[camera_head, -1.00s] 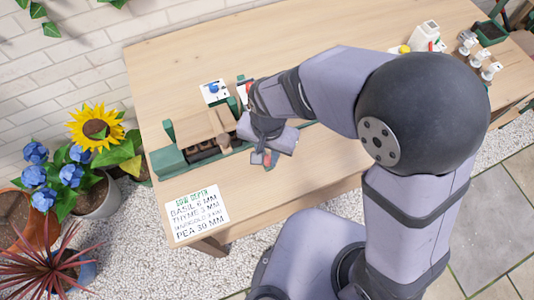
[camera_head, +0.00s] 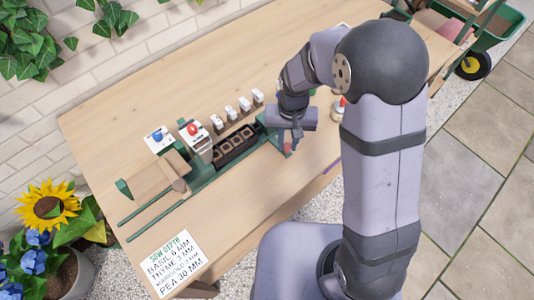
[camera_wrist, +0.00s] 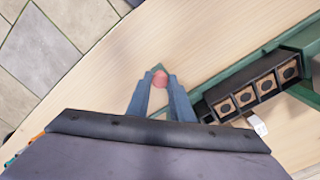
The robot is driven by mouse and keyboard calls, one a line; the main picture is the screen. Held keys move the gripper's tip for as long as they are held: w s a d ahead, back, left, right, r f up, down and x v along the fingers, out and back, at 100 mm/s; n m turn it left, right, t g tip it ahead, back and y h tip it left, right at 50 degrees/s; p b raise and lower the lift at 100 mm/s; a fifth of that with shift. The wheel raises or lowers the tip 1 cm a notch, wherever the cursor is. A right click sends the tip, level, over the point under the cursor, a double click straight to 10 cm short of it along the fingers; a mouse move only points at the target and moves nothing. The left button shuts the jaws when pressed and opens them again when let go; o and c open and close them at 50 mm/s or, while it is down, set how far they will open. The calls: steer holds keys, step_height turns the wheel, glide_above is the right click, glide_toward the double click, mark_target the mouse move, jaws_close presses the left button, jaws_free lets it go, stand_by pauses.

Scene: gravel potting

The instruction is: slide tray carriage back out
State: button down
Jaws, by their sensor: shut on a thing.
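The tray carriage (camera_head: 249,151) is a dark tray with several brown square cells, each with a dark hole, sitting on the green rail frame (camera_head: 207,183). In the wrist view the tray (camera_wrist: 212,109) lies to the right of my fingers. My gripper (camera_head: 287,147) is at the right end of the frame, pointing down. In the wrist view my gripper (camera_wrist: 158,92) has its two blue-grey fingers on either side of a reddish knob (camera_wrist: 160,78). The fingers are shut on this knob. Its join to the carriage is hidden.
A wooden board (camera_head: 150,180) with a brown knob lies left of the tray, over the frame. A white unit with a red top (camera_head: 197,140) and a blue-topped block (camera_head: 159,139) stand behind. Several white-labelled holders are farther back. A sow-depth sign (camera_head: 169,264) lies in front.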

steer(key=w+d, duration=0.4)
steer(key=shift+w, duration=0.15)
steer(key=c, duration=1.6)
jaws_free()
steer(key=shift+o, duration=0.2)
step_height(320, 180, up, 7)
steer(key=b, duration=0.1)
steer(key=shift+r, duration=0.2)
